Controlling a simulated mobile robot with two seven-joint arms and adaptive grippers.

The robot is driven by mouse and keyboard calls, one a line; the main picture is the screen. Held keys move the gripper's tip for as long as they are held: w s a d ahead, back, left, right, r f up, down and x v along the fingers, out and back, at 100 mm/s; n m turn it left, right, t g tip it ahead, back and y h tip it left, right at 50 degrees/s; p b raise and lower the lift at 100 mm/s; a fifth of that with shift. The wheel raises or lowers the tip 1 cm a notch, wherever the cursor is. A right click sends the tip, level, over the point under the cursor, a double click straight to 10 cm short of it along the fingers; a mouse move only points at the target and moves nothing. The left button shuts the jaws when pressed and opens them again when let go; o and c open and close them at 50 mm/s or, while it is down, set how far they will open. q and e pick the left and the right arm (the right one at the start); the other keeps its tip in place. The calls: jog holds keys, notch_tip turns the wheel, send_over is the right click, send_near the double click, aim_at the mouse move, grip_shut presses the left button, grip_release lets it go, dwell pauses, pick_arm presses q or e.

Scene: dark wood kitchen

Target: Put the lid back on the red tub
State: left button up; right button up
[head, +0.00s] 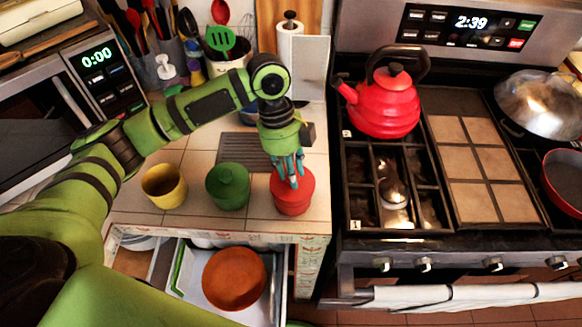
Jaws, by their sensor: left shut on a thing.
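The red tub (293,206) stands on the tiled counter near its front right corner, to the right of the green tub. My left gripper (291,176) comes down from above onto the top of the red tub, its fingers pointing down. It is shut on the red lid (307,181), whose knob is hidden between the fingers. The lid is at the tub's mouth; I cannot tell whether it sits fully flush. My right gripper is not in view.
An open drawer below holds a brown round dish (234,279). The stove with a red kettle (384,101) is at the right. A paper towel roll (289,62) stands behind.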

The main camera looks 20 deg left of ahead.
pick_arm(q)
jog(key=o, duration=1)
jog(key=shift+c, duration=0.2)
jog(key=o, duration=0.5)
jog(key=shift+r, duration=0.1)
notch_tip(320, 180, up, 7)
jog(key=p, duration=0.8)
